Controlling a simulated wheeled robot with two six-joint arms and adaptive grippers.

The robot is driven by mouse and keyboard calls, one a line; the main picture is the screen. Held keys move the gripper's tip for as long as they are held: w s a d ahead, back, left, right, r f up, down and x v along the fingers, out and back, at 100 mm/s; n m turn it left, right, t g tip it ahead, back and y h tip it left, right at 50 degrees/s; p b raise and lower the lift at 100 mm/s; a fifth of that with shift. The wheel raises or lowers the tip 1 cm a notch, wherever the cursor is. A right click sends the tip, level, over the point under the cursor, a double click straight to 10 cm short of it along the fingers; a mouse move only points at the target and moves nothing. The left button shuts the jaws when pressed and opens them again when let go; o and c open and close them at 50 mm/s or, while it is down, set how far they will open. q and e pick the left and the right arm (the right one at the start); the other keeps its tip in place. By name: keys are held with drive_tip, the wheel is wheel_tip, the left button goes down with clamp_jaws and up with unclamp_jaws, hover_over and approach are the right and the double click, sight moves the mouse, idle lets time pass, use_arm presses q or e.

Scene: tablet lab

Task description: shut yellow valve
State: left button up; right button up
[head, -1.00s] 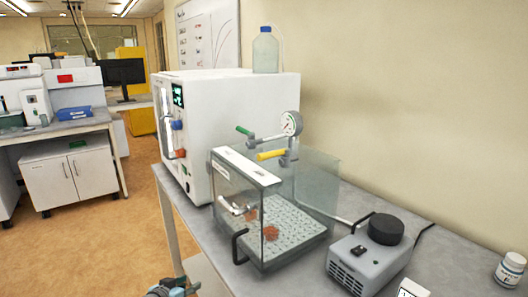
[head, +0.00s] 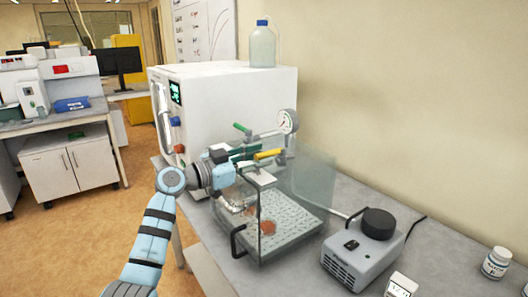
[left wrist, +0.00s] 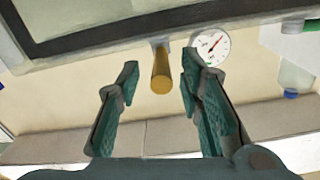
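The yellow valve handle (head: 268,154) is on the pipework above the clear box, below the round gauge (head: 288,121). It points left toward my gripper. My left gripper (head: 250,151) is just left of the handle, over the box's front top edge. In the left wrist view the left gripper (left wrist: 159,72) is open. The yellow handle (left wrist: 161,75) shows end-on between the two fingertips, with a gap on each side. The green valve handle (head: 242,128) is just above my gripper in the head view. My right gripper is in neither view.
The clear box (head: 318,190) holds several reddish pieces on a perforated plate. A white oven-like machine (head: 240,85) stands behind it. A grey pump (head: 363,250) and a white bottle (head: 496,262) are to the right. A blue-capped bottle (head: 263,47) stands on the machine.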

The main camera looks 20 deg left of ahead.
use_arm(q)
drive_tip(key=shift+w+d, duration=0.4)
drive_tip(key=shift+w, duration=0.1)
clamp_jaws()
